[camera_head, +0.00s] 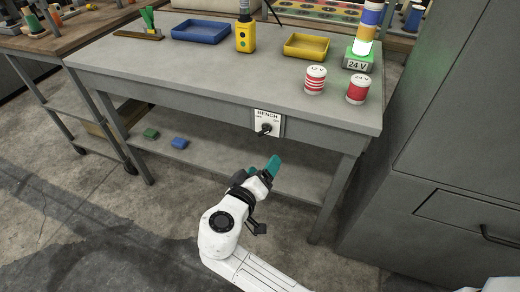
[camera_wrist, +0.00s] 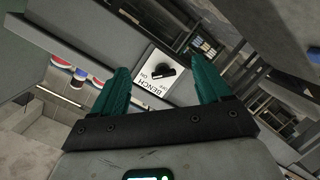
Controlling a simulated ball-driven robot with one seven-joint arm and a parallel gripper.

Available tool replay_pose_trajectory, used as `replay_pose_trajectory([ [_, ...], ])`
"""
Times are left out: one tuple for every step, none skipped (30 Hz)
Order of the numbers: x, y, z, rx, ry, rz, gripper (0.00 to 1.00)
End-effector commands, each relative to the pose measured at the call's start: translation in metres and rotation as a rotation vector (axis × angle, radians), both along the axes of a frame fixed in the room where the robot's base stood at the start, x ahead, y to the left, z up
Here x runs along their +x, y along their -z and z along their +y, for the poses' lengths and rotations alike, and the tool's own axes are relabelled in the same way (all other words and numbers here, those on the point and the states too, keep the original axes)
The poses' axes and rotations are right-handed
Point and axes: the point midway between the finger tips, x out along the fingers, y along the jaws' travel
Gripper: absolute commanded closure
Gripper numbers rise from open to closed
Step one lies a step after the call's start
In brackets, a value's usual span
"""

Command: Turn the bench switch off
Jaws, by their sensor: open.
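The bench switch (camera_head: 265,129) is a black rotary knob on a white plate lettered BENCH, on the front apron of the grey workbench (camera_head: 200,75). In the wrist view the switch (camera_wrist: 163,72) shows between my two teal fingers, beyond their tips, with ON and OFF lettering on the plate. My gripper (camera_head: 266,168) is below and in front of the switch in the head view, apart from it. In the wrist view my gripper (camera_wrist: 164,82) is open, with nothing between its fingers. I cannot tell for sure which word the knob points to.
On the bench stand a blue tray (camera_head: 201,32), a yellow tray (camera_head: 306,46), a yellow button box (camera_head: 245,37), two red-and-white spools (camera_head: 315,80) and a lit stack light (camera_head: 366,35). A grey cabinet (camera_head: 440,150) stands at the right. Small blocks lie on the lower shelf.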

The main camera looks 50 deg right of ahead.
Motion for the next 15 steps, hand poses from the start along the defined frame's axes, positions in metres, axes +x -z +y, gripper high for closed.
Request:
replay_pose_trajectory([
  [0.011,0.003,0.004,-0.062,-0.011,-0.03,0.23],
  [0.016,-0.001,0.006,-0.096,-0.016,-0.049,0.23],
  [0.022,-0.005,0.01,-0.134,-0.025,-0.068,0.23],
  [0.026,-0.008,0.013,-0.158,-0.032,-0.08,0.23],
  [0.029,-0.011,0.015,-0.177,-0.037,-0.089,0.23],
  [0.031,-0.014,0.016,-0.197,-0.041,-0.101,0.23],
  [0.033,-0.015,0.017,-0.208,-0.044,-0.107,0.23],
  [0.034,-0.017,0.017,-0.216,-0.045,-0.11,0.23],
  [0.036,-0.018,0.016,-0.221,-0.047,-0.113,0.23],
  [0.037,-0.018,0.014,-0.224,-0.047,-0.114,0.23],
  [0.038,-0.019,0.011,-0.224,-0.047,-0.114,0.23],
  [0.039,-0.019,0.007,-0.225,-0.047,-0.114,0.23],
  [0.04,-0.019,0.003,-0.224,-0.045,-0.113,0.23],
  [0.042,-0.019,-0.002,-0.224,-0.045,-0.113,0.23],
  [0.044,-0.019,-0.008,-0.224,-0.045,-0.113,0.23],
])
